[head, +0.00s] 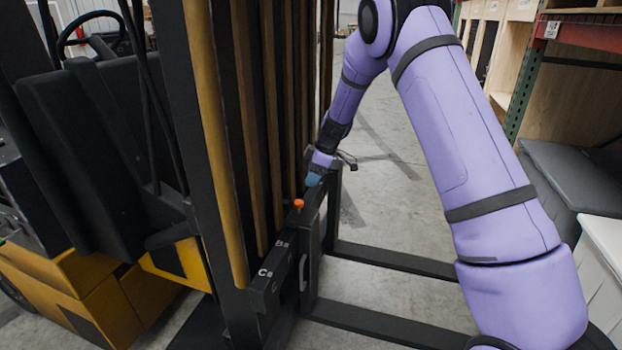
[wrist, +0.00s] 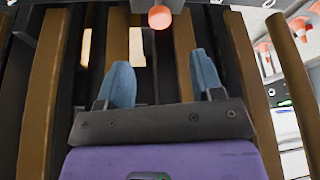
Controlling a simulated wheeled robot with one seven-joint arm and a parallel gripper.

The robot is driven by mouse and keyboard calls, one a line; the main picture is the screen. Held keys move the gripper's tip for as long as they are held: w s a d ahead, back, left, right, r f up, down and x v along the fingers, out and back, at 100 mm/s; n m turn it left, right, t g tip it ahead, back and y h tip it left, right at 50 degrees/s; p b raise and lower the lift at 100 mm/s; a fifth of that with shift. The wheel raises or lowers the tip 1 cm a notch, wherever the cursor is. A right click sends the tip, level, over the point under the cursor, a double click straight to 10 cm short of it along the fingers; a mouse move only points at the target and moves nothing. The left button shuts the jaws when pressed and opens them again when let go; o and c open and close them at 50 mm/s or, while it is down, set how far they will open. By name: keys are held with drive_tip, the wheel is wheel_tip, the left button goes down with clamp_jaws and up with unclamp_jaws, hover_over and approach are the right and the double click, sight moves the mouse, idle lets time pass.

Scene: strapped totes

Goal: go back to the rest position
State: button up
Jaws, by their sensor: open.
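My gripper (head: 315,179) hangs at the end of my purple arm, beside the forklift's dark mast and carriage, in the head view. Its blue fingertip is just above and behind an orange knob (head: 298,205) on the carriage. In the wrist view my gripper (wrist: 161,76) shows two blue fingers spread well apart with nothing between them. The orange knob (wrist: 159,17) is at the top of that view, beyond the fingers and apart from them.
The yellow and black forklift (head: 125,290) fills the left of the head view. Its dark forks (head: 390,325) reach right, low across the floor. Shelving (head: 570,95) and grey lidded bins (head: 580,180) stand at the right. Open concrete floor (head: 385,185) lies beyond the forks.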

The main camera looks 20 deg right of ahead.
drive_tip(key=s+r+m+t+h, duration=0.1)
drive_tip(key=s+r+m, duration=0.5)
drive_tip(key=s+r, duration=1.65)
drive_tip(key=s+d+r+m+t+h, duration=0.1)
drive_tip(key=s+m, duration=0.3)
drive_tip(key=s, duration=0.8)
drive_tip(key=s+d+r+m+t+h, duration=0.1)
drive_tip(key=s+d+r+m+h, duration=0.1)
drive_tip(key=s, duration=1)
drive_tip(key=shift+s+d+r+m+t, duration=0.2)
drive_tip(key=shift+s+r+m+t, duration=0.15)
drive_tip(key=shift+r+m, duration=0.55)
